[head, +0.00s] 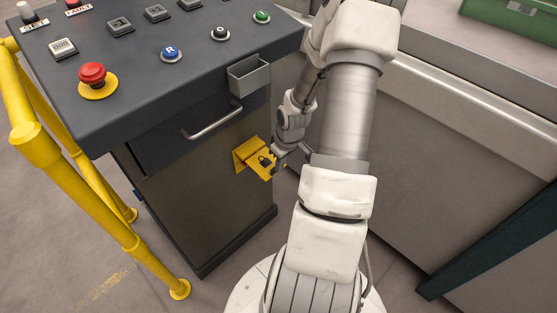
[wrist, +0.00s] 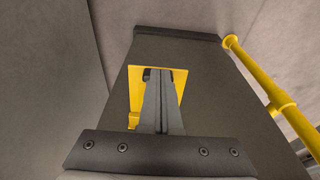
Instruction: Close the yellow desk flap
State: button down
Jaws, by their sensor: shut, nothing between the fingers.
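The yellow desk flap (head: 264,167) is on the front of the dark grey desk, below the drawer handle. It stands out from the panel, open, with a padlock sign on its face. In the wrist view a yellow area (wrist: 136,90) shows behind my fingers, with a smaller yellow piece at its lower left. My gripper (head: 279,160) is at the right side of the flap in the head view; I cannot tell whether it touches it. In the wrist view my gripper (wrist: 160,78) is shut and empty, and its fingers hide the middle of the yellow area.
A silver drawer handle (head: 212,121) and a small grey tray (head: 249,75) are above the flap. A red stop button (head: 92,75) is on the desk top. A yellow railing (head: 75,185) stands at the left, a grey machine side (head: 450,140) at the right.

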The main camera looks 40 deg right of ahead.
jog(key=w+f+t+b, duration=0.3)
jog(key=f+t+b, duration=0.2)
jog(key=f+b, duration=0.1)
jog(key=w+f+t+b, duration=0.3)
jog(key=f+t+b, duration=0.2)
jog(key=f, duration=0.4)
jog(key=shift+a+f+t+y+b, duration=0.2)
jog(key=shift+f+t+y+b, duration=0.1)
jog(key=shift+b, duration=0.35)
jog(key=shift+w, duration=0.15)
jog(key=shift+r, duration=0.1)
dwell(0.4)
jog(key=shift+r+p, duration=0.55)
jog(key=shift+r, duration=0.15)
jog(key=shift+f, duration=0.1)
